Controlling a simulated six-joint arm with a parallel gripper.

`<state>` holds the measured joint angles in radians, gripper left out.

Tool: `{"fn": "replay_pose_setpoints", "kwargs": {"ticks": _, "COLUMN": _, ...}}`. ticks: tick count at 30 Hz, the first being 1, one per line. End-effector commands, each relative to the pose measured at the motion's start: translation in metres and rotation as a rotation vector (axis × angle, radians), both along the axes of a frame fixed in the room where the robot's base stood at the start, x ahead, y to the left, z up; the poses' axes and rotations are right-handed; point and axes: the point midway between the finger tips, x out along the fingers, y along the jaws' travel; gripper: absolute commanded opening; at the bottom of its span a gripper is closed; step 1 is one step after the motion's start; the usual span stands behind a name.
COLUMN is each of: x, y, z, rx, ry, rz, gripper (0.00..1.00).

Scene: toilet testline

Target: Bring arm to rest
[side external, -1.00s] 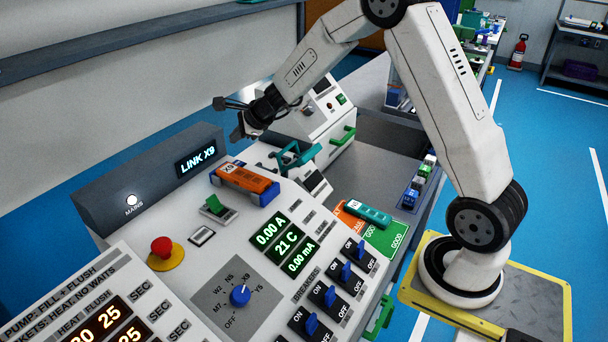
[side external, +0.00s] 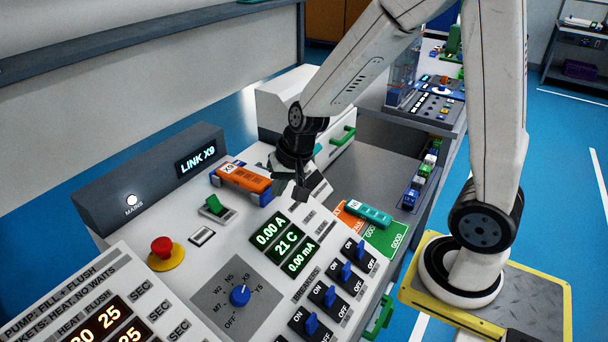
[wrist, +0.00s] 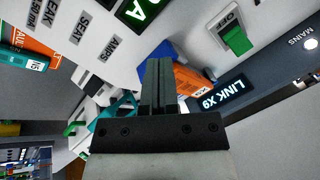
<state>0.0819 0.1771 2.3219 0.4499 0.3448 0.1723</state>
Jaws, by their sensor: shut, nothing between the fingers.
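My gripper (side external: 300,188) hangs over the console's upper right part, just right of the orange block in the side view, and points down. In the wrist view my gripper's fingers (wrist: 160,65) are together with nothing between them. The orange block labelled X9 (side external: 243,178) sits in a blue holder on the console (side external: 215,255). It also shows in the wrist view (wrist: 190,83), partly hidden behind the fingers. A teal handle shows in the wrist view (wrist: 115,110) beside the fingers; in the side view it is mostly hidden behind my gripper.
A grey box with a LINK X9 display (side external: 196,158) stands at the console's back left. A red button (side external: 162,247), breaker switches (side external: 330,296) and a rotary knob (side external: 240,295) stick up from the panel. A teal block (side external: 368,214) lies on orange and green cards at right.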

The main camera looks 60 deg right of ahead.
Motion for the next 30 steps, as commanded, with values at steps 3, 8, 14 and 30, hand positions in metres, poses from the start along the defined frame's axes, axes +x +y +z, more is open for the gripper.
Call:
{"fn": "replay_pose_setpoints", "kwargs": {"ticks": 3, "x": -0.030, "y": 0.004, "z": -0.003, "rx": -0.099, "ry": 0.020, "rz": 0.194, "gripper": 0.00}}
{"fn": "replay_pose_setpoints", "kwargs": {"ticks": 8, "x": -0.064, "y": 0.006, "z": -0.007, "rx": -0.213, "ry": 0.045, "rz": 0.427, "gripper": 0.00}}
{"fn": "replay_pose_setpoints", "kwargs": {"ticks": 14, "x": -0.085, "y": 0.005, "z": -0.009, "rx": -0.290, "ry": 0.060, "rz": 0.590, "gripper": 0.00}}
{"fn": "replay_pose_setpoints", "kwargs": {"ticks": 30, "x": -0.089, "y": 0.004, "z": -0.010, "rx": -0.302, "ry": 0.064, "rz": 0.617, "gripper": 0.00}}
